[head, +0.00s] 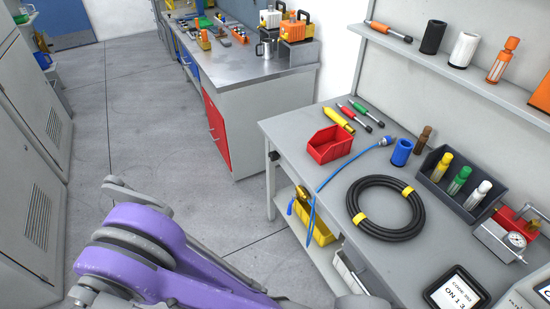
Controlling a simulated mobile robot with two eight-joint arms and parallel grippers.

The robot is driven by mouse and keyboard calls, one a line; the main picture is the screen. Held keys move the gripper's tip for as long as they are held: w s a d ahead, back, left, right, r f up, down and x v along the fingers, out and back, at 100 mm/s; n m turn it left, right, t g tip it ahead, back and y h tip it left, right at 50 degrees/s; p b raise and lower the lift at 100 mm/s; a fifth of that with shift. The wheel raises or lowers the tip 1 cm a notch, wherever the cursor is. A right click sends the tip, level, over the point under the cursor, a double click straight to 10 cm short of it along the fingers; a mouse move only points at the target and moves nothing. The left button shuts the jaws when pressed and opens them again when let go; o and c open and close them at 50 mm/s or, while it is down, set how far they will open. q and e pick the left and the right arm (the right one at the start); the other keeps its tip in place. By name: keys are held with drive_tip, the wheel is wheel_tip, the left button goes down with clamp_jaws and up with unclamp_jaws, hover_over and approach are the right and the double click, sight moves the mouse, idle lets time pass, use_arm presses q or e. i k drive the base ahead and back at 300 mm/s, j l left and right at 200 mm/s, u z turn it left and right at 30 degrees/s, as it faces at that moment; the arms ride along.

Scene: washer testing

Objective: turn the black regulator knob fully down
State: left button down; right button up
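A pressure gauge (516,240) with a white face sits on a small grey and red unit (505,228) at the right of the near workbench. I cannot make out a black knob on this unit. A small black round part (274,156) shows at the near bench's left front edge; I cannot tell whether it is the regulator knob. A purple and grey arm link of mine crosses the lower left, apart from the gauge unit. Neither of my grippers shows.
The near workbench (300,128) holds a red bin (330,144), a coiled black hose (386,208), a blue cable (335,172), a dark tray (437,180) of bottles and a display (457,293). Grey cabinets (30,190) stand left. Open floor (130,110) lies between.

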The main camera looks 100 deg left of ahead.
sight(273, 156)
drive_tip(key=u, duration=3.35)
drive_tip(key=i+j+u, duration=0.55)
drive_tip(key=i+u, duration=0.25)
